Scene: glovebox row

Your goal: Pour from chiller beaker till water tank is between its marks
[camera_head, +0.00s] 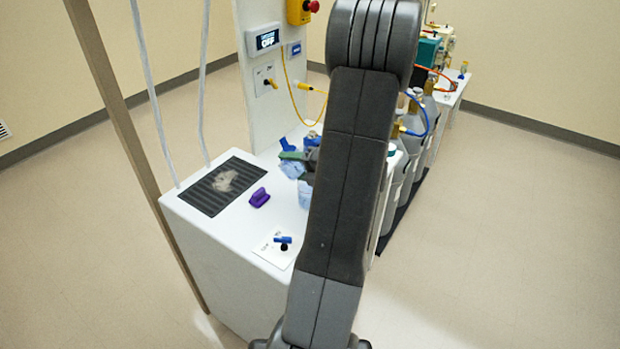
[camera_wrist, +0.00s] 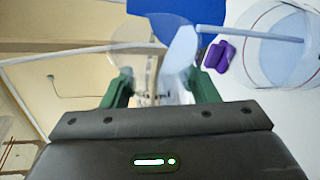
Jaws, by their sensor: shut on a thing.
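My gripper (camera_wrist: 163,80) has green fingers closed on the sides of a clear beaker (camera_wrist: 140,48) holding pale blue liquid. The beaker is strongly tilted in the wrist view; the pale blue liquid lies toward its right side. In the head view the beaker (camera_head: 292,168) is above the white bench, partly behind my arm. A round clear tank (camera_wrist: 262,70) with pale blue water and a thin reddish line stands at right in the wrist view. In the head view the tank (camera_head: 304,194) is mostly hidden by my arm. I cannot tell its level against its marks.
A purple object (camera_head: 259,197) and a dark grille (camera_head: 222,184) lie on the white bench (camera_head: 232,232). A blue-handled valve (camera_head: 283,240) is at the bench front. A panel with display (camera_head: 263,40) rises behind. Gas cylinders (camera_head: 415,125) stand to the right.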

